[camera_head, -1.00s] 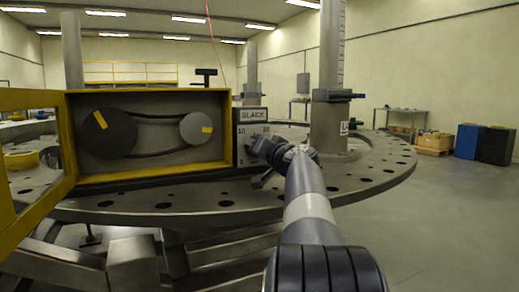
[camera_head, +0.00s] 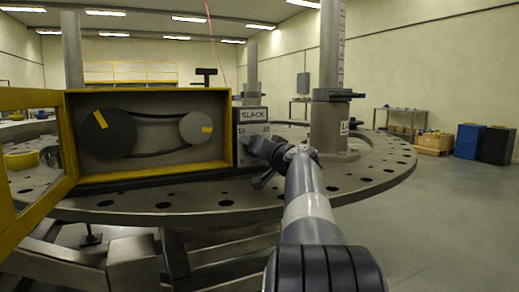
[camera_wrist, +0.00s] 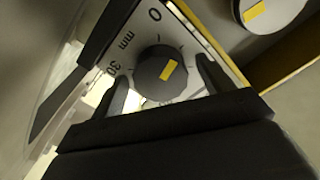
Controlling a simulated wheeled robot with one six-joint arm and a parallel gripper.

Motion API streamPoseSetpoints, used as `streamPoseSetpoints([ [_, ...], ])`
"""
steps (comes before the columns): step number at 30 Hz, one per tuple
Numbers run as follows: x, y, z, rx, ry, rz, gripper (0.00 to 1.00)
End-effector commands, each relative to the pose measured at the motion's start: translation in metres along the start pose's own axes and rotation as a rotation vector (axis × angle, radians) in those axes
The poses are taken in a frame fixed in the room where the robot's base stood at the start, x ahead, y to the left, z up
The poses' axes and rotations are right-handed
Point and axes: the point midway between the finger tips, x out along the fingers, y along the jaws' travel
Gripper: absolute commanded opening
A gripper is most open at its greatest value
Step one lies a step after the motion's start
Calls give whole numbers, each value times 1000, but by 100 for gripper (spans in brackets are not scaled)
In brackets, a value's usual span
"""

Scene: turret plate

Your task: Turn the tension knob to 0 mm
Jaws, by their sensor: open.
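The tension knob (camera_wrist: 161,72) is a dark round dial with a yellow mark, on a pale panel (camera_wrist: 187,37) printed with 0, mm and 30. The mark lies right of the knob's centre, slanting up and right in the wrist view, off the 0 numeral. My gripper (camera_wrist: 162,84) is open, with one finger on each side of the knob; I cannot tell whether either touches it. In the head view my gripper (camera_head: 258,147) is at the panel under the SLACK sign (camera_head: 253,115) and hides the knob.
A yellow-framed box (camera_head: 150,177) with two belt-linked pulleys stands left of the panel, its yellow door (camera_head: 30,96) open to the left. A grey column (camera_head: 329,120) rises at the right. The perforated turret plate (camera_head: 370,187) lies below.

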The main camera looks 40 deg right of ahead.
Motion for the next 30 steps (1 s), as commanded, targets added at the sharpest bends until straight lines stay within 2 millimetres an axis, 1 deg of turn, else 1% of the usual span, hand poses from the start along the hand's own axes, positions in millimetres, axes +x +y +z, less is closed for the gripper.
streamPoseSetpoints([
  [5,-6,0,-1,-1,1,1,75],
  [8,-18,-1,-2,1,3,1,75],
  [16,-70,0,-2,0,4,3,75],
  [21,-95,0,-1,-1,2,2,75],
  [25,-105,0,0,0,1,0,75],
  [30,-109,0,0,1,0,0,75],
])
